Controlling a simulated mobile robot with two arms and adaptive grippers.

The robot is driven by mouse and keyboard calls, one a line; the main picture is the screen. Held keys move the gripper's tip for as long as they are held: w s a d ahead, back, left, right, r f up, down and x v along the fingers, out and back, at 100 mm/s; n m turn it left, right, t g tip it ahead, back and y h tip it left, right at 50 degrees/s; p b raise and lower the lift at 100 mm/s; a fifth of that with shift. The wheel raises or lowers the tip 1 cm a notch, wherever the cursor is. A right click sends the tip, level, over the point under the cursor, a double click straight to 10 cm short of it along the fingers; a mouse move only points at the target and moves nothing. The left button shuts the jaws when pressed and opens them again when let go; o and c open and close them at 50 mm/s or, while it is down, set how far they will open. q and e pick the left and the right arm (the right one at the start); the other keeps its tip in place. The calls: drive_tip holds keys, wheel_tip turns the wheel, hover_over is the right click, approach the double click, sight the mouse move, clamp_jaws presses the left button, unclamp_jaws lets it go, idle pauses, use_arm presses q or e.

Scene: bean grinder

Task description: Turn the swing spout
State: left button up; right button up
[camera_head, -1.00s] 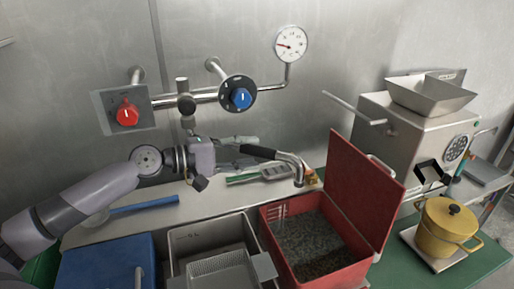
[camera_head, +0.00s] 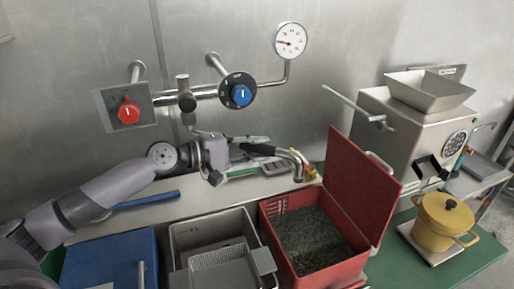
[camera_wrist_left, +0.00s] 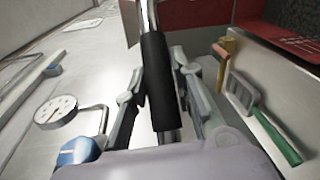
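The swing spout is a metal pipe with a black sleeve (camera_head: 260,149). In the left wrist view the black sleeve (camera_wrist_left: 158,85) runs lengthwise between the two fingers of my left gripper (camera_wrist_left: 160,72). The fingers are apart, one on each side of the sleeve, with a gap visible on the left side. In the head view my left gripper (camera_head: 250,144) reaches in from the left at the sleeve. The spout's base is partly hidden by the gripper. My right gripper is not in view.
The wall pipe holds a red knob (camera_head: 128,111), a blue knob (camera_head: 241,95) and a gauge (camera_head: 290,40). Below stand a blue bin (camera_head: 105,262), a grey bin (camera_head: 190,238) and an open red bin (camera_head: 345,268). A grinder (camera_head: 415,130) and a yellow pot (camera_head: 444,222) stand right.

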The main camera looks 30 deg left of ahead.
use_arm(q)
clamp_jaws()
idle(0.4)
